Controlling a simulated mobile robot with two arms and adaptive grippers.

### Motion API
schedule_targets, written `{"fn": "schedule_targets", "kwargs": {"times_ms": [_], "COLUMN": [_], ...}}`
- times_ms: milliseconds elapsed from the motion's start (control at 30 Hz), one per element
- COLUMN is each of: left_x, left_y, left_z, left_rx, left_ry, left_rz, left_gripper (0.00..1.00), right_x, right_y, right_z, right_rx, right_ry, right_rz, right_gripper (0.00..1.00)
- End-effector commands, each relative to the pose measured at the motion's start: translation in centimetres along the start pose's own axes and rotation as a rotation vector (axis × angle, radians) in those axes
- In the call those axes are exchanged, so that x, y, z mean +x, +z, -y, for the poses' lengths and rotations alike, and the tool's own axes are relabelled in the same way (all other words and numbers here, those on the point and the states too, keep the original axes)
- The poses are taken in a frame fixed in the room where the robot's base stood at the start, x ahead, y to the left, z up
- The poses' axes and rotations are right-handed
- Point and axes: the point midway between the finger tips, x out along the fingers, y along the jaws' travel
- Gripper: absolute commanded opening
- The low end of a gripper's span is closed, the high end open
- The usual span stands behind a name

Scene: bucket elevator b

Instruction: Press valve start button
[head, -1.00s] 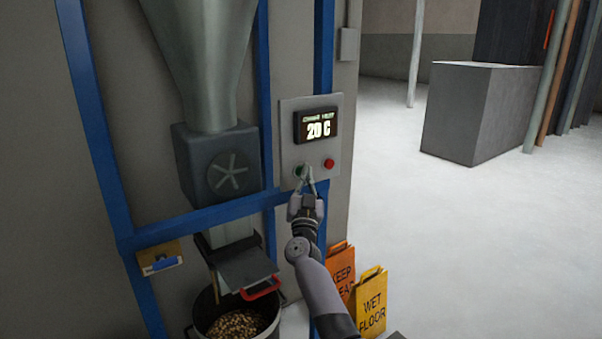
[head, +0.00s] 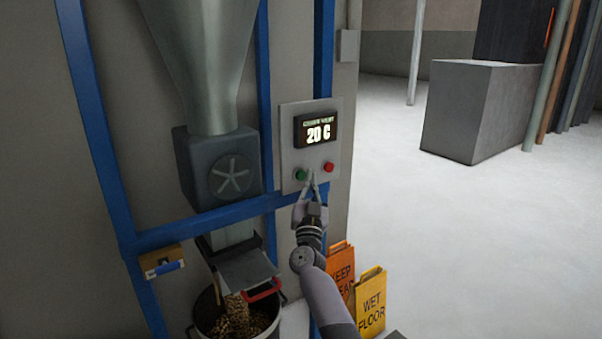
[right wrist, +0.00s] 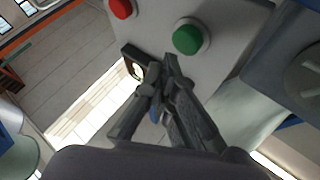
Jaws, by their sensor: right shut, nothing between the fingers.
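A grey control panel (head: 288,153) is mounted on the blue frame, with a lit display (head: 317,130) reading 20 C. Below the display are a green button (head: 301,175) on the left and a red button (head: 329,167) on the right. The right wrist view also shows the green button (right wrist: 187,38) and the red button (right wrist: 121,8). My right gripper (head: 312,184) is shut and empty in front of the panel's lower part, just right of and below the green button. Its fingers (right wrist: 150,60) appear apart from the green button in the wrist view. My left gripper is out of view.
Grain falls from the chute flap (head: 246,270) into a dark bucket (head: 199,322) under the grey hopper (head: 205,60). Orange (head: 341,268) and yellow (head: 371,300) floor signs stand right of my arm. Open floor lies beyond, with a grey block (head: 465,110).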

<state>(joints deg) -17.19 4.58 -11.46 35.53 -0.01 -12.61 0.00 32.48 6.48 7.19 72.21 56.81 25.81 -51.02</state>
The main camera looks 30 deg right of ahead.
Motion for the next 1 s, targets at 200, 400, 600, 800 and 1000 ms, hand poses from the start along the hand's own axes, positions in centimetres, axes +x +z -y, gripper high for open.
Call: {"fn": "schedule_targets", "kwargs": {"times_ms": [200,400,600,800,1000], "left_x": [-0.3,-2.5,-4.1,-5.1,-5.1], "left_y": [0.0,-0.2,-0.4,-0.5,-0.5], "left_z": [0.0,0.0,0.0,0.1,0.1], "left_rx": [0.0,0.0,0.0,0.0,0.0], "left_ry": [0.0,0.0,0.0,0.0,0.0], "left_rz": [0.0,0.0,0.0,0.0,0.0], "left_gripper": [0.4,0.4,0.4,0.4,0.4], "right_x": [-0.1,-1.3,-2.7,-3.9,-4.2], "right_y": [-0.2,-1.4,-2.4,-3.0,-3.0], "right_z": [-0.1,-1.0,-2.0,-2.9,-3.0], "right_rx": [0.0,-0.002,-0.001,-0.001,0.0], "right_ry": [0.0,0.0,0.0,0.0,0.0], "right_rz": [0.001,0.002,0.002,0.001,0.0], "right_gripper": [0.0,0.0,0.0,0.0,0.0]}}
